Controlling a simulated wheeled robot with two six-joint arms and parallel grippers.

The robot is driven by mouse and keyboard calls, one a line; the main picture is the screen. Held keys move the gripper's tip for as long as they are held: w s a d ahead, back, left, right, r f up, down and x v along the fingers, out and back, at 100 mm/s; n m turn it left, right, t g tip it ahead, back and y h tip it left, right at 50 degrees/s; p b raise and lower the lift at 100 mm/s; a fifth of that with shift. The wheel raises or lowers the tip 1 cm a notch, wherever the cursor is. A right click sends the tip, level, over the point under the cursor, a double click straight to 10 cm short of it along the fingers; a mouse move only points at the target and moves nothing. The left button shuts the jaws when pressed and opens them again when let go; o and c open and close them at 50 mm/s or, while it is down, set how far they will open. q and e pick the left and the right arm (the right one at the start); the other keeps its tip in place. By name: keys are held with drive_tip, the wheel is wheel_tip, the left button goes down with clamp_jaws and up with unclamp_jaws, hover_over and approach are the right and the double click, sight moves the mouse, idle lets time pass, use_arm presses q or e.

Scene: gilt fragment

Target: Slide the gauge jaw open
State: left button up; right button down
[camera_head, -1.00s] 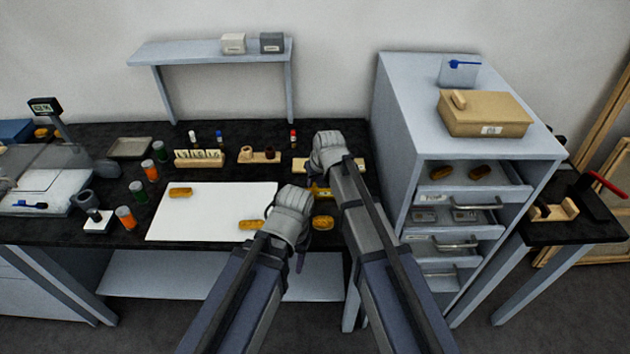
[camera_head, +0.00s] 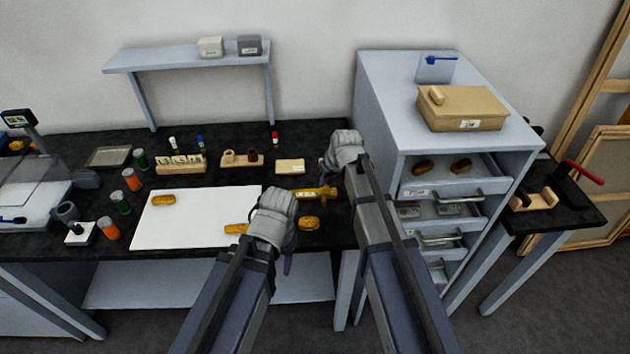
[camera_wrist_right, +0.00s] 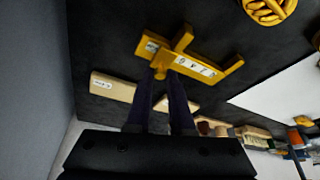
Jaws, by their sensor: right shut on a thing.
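The yellow gauge (camera_head: 308,194) lies on the dark bench, right of the white sheet. In the right wrist view the gauge (camera_wrist_right: 195,67) shows a labelled bar, an upright crosspiece and an angled end, with a gap between these two. My right gripper (camera_wrist_right: 164,76) has its dark fingers at a small yellow part near the crosspiece and is shut on the gauge. In the head view the right gripper (camera_head: 330,180) is above the gauge's right end, its fingertips mostly hidden. My left gripper (camera_head: 286,255) hangs over the bench front; its finger opening is hidden.
A yellow ornament (camera_head: 308,223) lies in front of the gauge. A pale wooden block (camera_head: 290,166) lies behind it. The white sheet (camera_head: 195,222) is to the left with gilt pieces on it. The grey drawer cabinet (camera_head: 375,105) stands close on the right, top drawers open.

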drive_tip(key=c, duration=0.8)
unclamp_jaws()
drive_tip(key=p+v, duration=0.7)
drive_tip(key=shift+s+r, duration=0.15)
drive_tip(key=shift+r, duration=0.2)
